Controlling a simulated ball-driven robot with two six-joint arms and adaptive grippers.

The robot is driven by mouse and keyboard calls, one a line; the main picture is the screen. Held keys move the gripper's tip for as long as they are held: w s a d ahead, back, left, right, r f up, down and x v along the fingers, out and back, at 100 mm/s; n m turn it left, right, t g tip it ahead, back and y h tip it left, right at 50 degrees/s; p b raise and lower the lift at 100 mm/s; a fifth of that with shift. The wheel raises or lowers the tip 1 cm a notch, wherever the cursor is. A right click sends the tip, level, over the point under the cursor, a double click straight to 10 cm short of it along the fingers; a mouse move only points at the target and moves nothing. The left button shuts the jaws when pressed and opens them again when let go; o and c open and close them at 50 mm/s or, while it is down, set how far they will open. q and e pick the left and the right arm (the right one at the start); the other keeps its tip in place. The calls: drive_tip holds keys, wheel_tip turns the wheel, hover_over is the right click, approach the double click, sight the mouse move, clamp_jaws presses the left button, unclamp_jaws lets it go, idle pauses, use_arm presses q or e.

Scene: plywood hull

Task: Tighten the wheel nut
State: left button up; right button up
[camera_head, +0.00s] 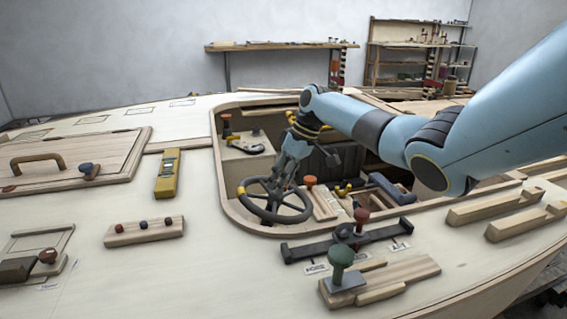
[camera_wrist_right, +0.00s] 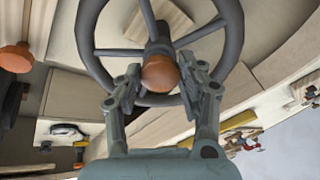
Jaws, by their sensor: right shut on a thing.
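The dark grey wheel (camera_head: 262,213) stands at the near left edge of the hull's recessed cockpit, with a yellow band on its rim. It also shows in the right wrist view (camera_wrist_right: 87,38), with thin spokes meeting at a hub. The wheel nut, an orange-brown rounded knob (camera_wrist_right: 160,74), sits at the hub. My right gripper (camera_head: 279,183) reaches down to the hub. Its two fingers are shut on the nut from both sides. In the head view the fingers largely hide the nut. My left gripper is out of view.
Beside the wheel is an orange-topped knob (camera_head: 310,181). A dark bar (camera_head: 370,237) and a green knob (camera_head: 341,256) lie in front. A yellow level (camera_head: 168,174) and a wooden block with small knobs (camera_head: 144,231) lie left. Bare deck lies between them.

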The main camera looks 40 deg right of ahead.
drive_tip(key=m+p, duration=0.3)
drive_tip(key=shift+r+p, duration=0.25)
drive_tip(key=shift+p, duration=0.05)
drive_tip(key=shift+f+m+h+p, duration=0.15)
drive_tip(key=shift+m+h+p, duration=0.15)
drive_tip(key=shift+m+p, duration=0.9)
drive_tip(key=shift+m, duration=0.3)
drive_tip(key=o, duration=1.1)
drive_tip(key=shift+o, duration=0.2)
drive_tip(key=v, duration=1.2)
drive_tip(key=shift+w, duration=0.1)
